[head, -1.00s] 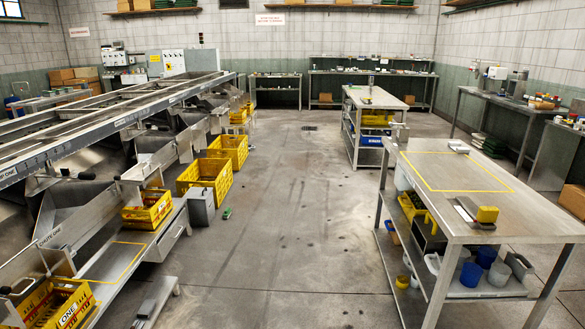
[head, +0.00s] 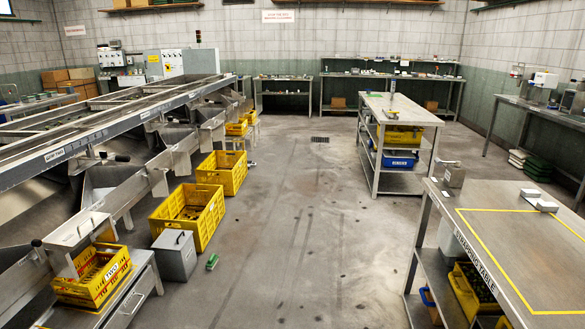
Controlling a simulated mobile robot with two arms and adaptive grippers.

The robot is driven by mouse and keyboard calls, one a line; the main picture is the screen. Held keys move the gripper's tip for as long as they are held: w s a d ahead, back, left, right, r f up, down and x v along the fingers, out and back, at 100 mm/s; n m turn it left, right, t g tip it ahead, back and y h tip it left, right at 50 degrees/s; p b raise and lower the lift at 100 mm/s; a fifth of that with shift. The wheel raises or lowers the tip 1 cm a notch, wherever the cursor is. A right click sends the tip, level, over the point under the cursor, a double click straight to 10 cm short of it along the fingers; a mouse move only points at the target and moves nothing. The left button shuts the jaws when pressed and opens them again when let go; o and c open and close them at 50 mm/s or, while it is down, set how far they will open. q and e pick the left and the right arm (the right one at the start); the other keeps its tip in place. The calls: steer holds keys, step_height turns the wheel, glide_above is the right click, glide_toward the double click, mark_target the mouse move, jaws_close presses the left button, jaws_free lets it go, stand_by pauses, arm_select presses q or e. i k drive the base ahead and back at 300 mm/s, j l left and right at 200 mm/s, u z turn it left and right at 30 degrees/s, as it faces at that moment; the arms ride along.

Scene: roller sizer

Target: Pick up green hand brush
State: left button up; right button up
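A small green object, which looks like the green hand brush (head: 212,261), lies on the concrete floor in the head view, left of the middle. It is just right of a grey lidded bin (head: 175,255) and in front of a yellow crate (head: 207,221). It appears apart from the bin, with open floor to its right. Its bristles are too small to make out. Neither of my grippers shows in the head view.
The roller sizer (head: 110,120) with its chutes runs along the left. A metal worktable (head: 540,265) with a yellow outline stands at the right front, a shelved trolley table (head: 400,108) behind it. The floor aisle (head: 300,230) between is clear.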

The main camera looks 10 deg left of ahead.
mark_target(212, 261)
steer(key=i+u, duration=0.15)
steer(key=i, duration=0.4)
steer(key=i+u, duration=0.1)
steer(key=i, duration=0.45)
steer(key=i+l+u, duration=0.15)
steer(key=i, duration=0.45)
steer(key=i+l+u, duration=0.1)
steer(key=i, duration=0.45)
steer(key=i+u, duration=0.15)
steer(key=i, duration=0.6)
steer(key=i+u, duration=0.2)
steer(key=i, duration=0.55)
steer(key=i+l+u, duration=0.15)
steer(key=i, duration=0.6)
steer(key=i+l+u, duration=0.1)
steer(key=i+u, duration=0.15)
